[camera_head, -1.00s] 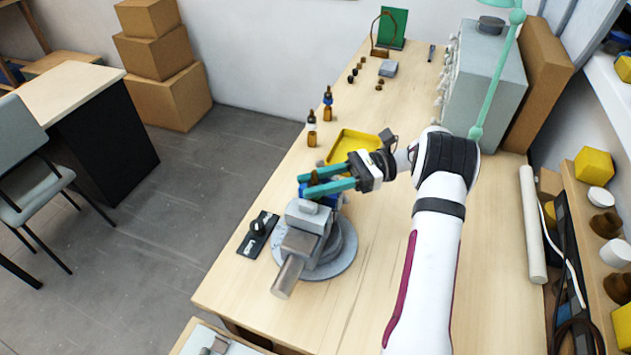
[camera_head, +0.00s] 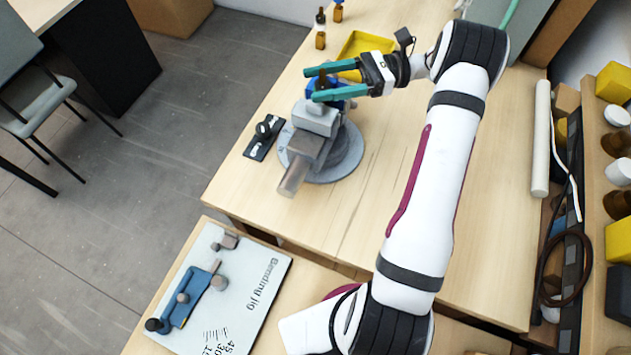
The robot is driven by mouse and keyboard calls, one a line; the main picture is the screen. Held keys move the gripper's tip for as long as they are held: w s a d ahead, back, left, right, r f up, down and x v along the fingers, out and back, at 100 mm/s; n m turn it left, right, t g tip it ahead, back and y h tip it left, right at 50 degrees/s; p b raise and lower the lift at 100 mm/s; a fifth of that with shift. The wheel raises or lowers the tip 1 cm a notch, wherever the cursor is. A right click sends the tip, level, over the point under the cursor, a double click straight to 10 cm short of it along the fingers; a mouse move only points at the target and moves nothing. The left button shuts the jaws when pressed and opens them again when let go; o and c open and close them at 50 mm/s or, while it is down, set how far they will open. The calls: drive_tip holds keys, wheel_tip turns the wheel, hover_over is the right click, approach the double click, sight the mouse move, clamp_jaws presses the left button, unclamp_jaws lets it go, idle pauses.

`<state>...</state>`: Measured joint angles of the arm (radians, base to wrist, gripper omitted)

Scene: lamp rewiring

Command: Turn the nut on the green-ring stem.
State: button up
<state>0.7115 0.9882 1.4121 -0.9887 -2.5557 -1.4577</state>
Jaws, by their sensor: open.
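My gripper (camera_head: 313,84) has two teal fingers pointing left, spread open over the grey vise (camera_head: 318,121). A small dark brown piece (camera_head: 322,76) shows between the fingers; it may be the nut or stem, but it is too small to tell. I cannot tell if either finger touches it. A blue part (camera_head: 333,92) sits just behind the vise jaws, partly covered by the fingers. No green ring can be made out.
The vise stands on a round grey base on the wooden bench (camera_head: 390,190). A black plate with a knob (camera_head: 264,137) lies left of it. A yellow tray (camera_head: 362,45) and small brown bottles (camera_head: 320,32) are behind. A bending jig board (camera_head: 218,290) lies in front.

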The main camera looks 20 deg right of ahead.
drive_tip(key=m+t+h, duration=0.1)
drive_tip(key=m+t, duration=0.2)
drive_tip(key=t, duration=0.1)
drive_tip(key=shift+s, duration=0.1)
drive_tip(key=s+d+m+t+h, duration=0.1)
drive_tip(key=s+d, duration=0.3)
drive_tip(key=d, duration=0.3)
drive_tip(key=s+d+t, duration=0.1)
drive_tip(key=s+d, duration=0.2)
drive_tip(key=d, duration=0.3)
drive_tip(key=w+r+m+t+h, duration=0.4)
drive_tip(key=w+r+m+h, duration=0.5)
drive_tip(key=m, duration=0.5)
drive_tip(key=w+r+m+t+h, duration=0.4)
drive_tip(key=w+r+m+h, duration=0.25)
drive_tip(key=w+m, duration=0.65)
drive_tip(key=s+a+f+m+g, duration=0.5)
drive_tip(key=s+a+m, duration=0.3)
drive_tip(key=s, duration=0.5)
drive_tip(key=s+a+f+m+g+y, duration=0.1)
drive_tip(key=s+a+f+m+g, duration=0.4)
drive_tip(key=s+a+m, duration=0.4)
drive_tip(key=s+a+f+m+g, duration=0.5)
drive_tip(key=s+a+m, duration=0.3)
drive_tip(key=s, duration=1.1)
drive_tip(key=shift+a+m+g, duration=0.2)
drive_tip(key=shift+m+g, duration=0.7)
drive_tip(key=shift+m, duration=0.1)
